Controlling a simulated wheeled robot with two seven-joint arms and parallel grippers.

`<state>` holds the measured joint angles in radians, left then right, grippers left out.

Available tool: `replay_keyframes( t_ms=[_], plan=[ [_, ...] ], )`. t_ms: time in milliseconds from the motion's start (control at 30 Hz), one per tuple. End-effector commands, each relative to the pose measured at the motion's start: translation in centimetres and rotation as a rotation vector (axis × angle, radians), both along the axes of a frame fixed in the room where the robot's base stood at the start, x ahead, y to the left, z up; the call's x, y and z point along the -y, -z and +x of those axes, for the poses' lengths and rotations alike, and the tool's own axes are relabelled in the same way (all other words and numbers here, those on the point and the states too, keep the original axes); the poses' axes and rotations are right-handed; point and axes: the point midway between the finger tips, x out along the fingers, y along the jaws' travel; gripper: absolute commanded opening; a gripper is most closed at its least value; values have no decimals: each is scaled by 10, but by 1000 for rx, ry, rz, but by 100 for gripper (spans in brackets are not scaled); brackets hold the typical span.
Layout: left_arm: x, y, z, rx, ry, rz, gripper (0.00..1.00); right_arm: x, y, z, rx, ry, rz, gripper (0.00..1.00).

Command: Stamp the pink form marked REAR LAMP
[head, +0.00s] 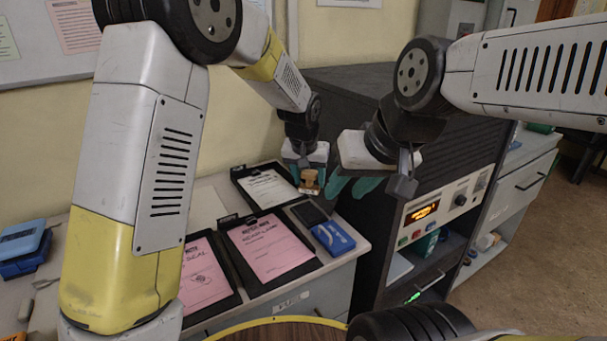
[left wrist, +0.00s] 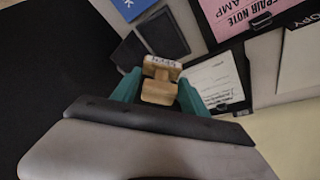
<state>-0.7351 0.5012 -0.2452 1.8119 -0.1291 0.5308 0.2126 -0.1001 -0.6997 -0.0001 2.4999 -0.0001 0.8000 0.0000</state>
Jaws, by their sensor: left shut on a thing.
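My left gripper (head: 306,168) is shut on a small wooden stamp (head: 309,182), held above the desk between the white form and the ink pad. In the left wrist view the stamp (left wrist: 158,92) sits between the teal fingers, its pale lettered end pointing away from the gripper. The pink form marked REAR LAMP (head: 266,248) lies on a black clipboard, nearer than the stamp; part of it shows in the left wrist view (left wrist: 245,17). A dark ink pad (head: 309,213) lies beyond its right edge. My right gripper (head: 352,187) appears open and empty, beside the left one.
Another pink form (head: 204,275) on a clipboard lies to the left, partly behind my left arm. A white form (head: 267,189) on a clipboard lies behind. A blue box (head: 332,238) is near the desk's right edge. A dark console (head: 440,190) stands to the right.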

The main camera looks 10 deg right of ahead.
Motion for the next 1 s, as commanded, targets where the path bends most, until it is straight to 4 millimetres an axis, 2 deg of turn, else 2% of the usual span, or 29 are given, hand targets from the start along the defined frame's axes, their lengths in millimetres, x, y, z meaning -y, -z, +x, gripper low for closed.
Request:
replay_keyframes(
  t_ms=[533,733,1000],
  plan=[
    [0,50,0,-2,0,2,26,0,0,0,0,0,0,36],
    [0,58,0,-2,-1,0,26,0,0,0,0,0,0,36],
    [0,59,0,-1,0,0,26,0,0,0,0,0,0,36]
  ],
)
